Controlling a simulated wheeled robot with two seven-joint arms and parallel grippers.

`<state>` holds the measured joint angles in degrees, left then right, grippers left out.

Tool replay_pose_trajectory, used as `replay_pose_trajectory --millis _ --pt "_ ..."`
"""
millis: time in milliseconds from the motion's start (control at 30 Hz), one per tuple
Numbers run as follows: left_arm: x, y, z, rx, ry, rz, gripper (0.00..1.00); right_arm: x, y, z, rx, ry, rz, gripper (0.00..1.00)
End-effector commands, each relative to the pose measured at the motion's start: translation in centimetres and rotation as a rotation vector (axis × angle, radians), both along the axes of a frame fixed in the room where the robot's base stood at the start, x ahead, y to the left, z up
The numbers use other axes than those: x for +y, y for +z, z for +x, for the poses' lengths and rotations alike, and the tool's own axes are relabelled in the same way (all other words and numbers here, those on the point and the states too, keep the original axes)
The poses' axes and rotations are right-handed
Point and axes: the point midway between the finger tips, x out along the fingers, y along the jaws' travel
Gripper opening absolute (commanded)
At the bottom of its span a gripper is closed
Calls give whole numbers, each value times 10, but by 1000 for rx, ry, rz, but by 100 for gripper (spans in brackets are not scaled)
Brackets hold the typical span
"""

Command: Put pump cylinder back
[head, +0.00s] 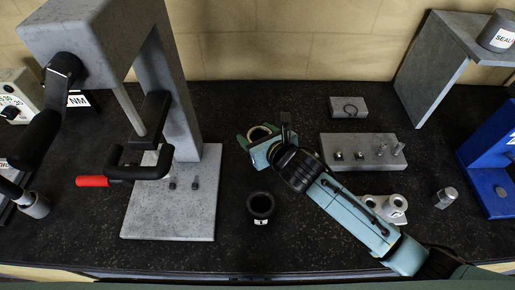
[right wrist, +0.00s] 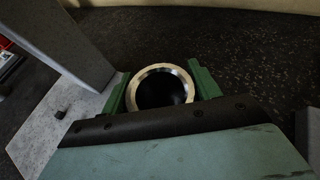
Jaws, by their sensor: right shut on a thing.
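My right gripper (head: 262,145) is shut on a round hollow part with a bright metal rim and dark bore, which looks like the pump cylinder (head: 259,133). In the right wrist view the cylinder (right wrist: 162,70) sits between the two green fingers (right wrist: 160,90), its open end facing the camera. In the head view it is over the dark bench, right of the grey press plate; its lower part is hidden. A black cup-like part (head: 260,205) with a small white label stands below the gripper, apart from it. My left gripper is not in view.
Right of my arm are a pin block (head: 365,161), an O-ring block (head: 348,113), a pale casting (head: 371,200), a metal plug (head: 446,197) and a blue part (head: 491,160).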

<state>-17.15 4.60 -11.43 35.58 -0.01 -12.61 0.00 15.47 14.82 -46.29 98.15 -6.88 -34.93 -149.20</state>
Motion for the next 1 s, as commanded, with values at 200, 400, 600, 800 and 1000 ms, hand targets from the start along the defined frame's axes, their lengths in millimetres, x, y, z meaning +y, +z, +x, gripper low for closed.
replay_pose_trajectory --millis 200,400,600,800,1000 --pt "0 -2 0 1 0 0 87 1 -16 1 -6 1 5 4" --pt "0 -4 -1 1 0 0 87 1 -43 1 -4 0 5 4" --pt "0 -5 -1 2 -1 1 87 1 -49 1 -9 1 5 4" --pt "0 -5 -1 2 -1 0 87 1 -49 1 -9 2 4 4" --pt "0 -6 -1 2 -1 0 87 0 -55 0 -2 0 -1 73"
